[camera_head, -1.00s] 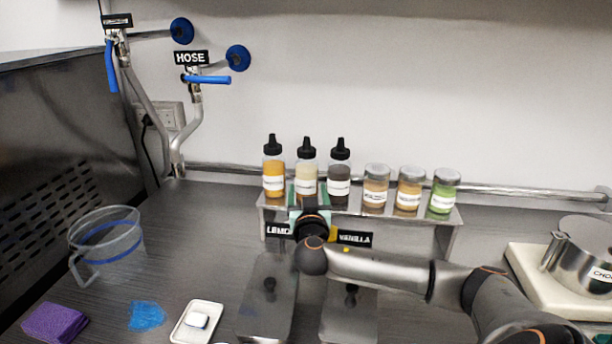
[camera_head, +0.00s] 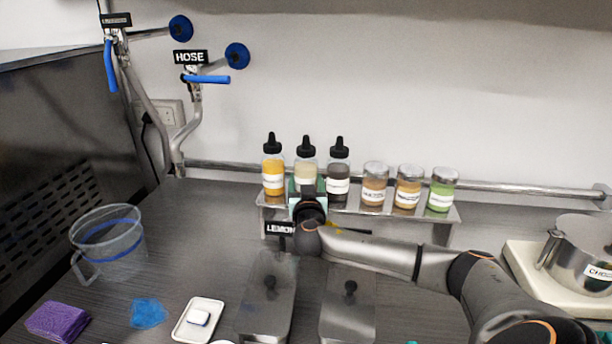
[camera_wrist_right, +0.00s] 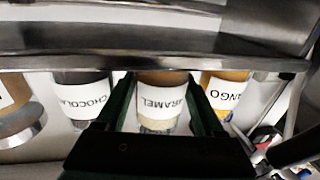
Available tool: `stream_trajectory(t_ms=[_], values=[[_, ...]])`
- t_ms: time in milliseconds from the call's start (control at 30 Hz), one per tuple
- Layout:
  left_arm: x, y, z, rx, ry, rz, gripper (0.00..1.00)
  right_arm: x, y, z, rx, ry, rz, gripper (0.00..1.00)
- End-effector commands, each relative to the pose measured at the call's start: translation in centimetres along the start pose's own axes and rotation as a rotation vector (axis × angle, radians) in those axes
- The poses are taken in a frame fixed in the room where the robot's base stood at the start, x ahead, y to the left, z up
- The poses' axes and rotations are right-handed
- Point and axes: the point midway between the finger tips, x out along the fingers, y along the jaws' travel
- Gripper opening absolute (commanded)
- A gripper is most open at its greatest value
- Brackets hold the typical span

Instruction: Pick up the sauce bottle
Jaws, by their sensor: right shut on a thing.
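Three sauce bottles with black nozzle caps stand on the metal shelf (camera_head: 408,212): a yellow one (camera_head: 272,170), a pale cream one (camera_head: 306,171) in the middle and a dark brown one (camera_head: 338,172). In the right wrist view, upside down, the middle bottle's label reads "ARAMEL" (camera_wrist_right: 160,103); the neighbours are chocolate (camera_wrist_right: 84,96) and mango (camera_wrist_right: 227,92). My right gripper (camera_head: 306,187) is shut on the caramel bottle from the front, a green finger on each side in the wrist view (camera_wrist_right: 161,88). It hides the bottle's lower part in the head view. My left gripper is not in view.
Three lidded jars (camera_head: 408,188) stand to the right on the shelf. Two steel lidded containers (camera_head: 265,300) (camera_head: 348,308) lie below my right arm. A clear jug (camera_head: 110,245), purple sponge (camera_head: 57,321) and white dish (camera_head: 190,332) are left. A pot (camera_head: 585,258) stands right.

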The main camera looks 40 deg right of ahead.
Motion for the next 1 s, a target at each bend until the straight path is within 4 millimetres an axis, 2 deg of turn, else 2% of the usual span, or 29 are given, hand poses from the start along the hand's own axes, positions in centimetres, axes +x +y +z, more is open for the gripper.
stream_trajectory(t_ms=[33, 200, 633, 833, 1000], values=[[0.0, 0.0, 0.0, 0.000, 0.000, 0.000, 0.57, 0.0, 0.0, 0.0, -0.001, 0.000, 0.000, 0.34], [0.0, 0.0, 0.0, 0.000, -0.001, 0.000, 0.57, 0.0, 0.0, 0.0, -0.001, 0.000, 0.000, 0.14], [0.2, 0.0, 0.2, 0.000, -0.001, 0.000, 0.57, 0.0, 0.0, -0.9, 0.002, 0.004, 0.000, 0.14], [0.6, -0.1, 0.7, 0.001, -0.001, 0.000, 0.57, 0.0, 0.0, -3.3, 0.005, 0.005, -0.001, 0.14], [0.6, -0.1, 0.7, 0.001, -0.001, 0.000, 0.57, -2.0, 0.1, -5.6, 0.003, 0.006, -0.003, 0.14]])
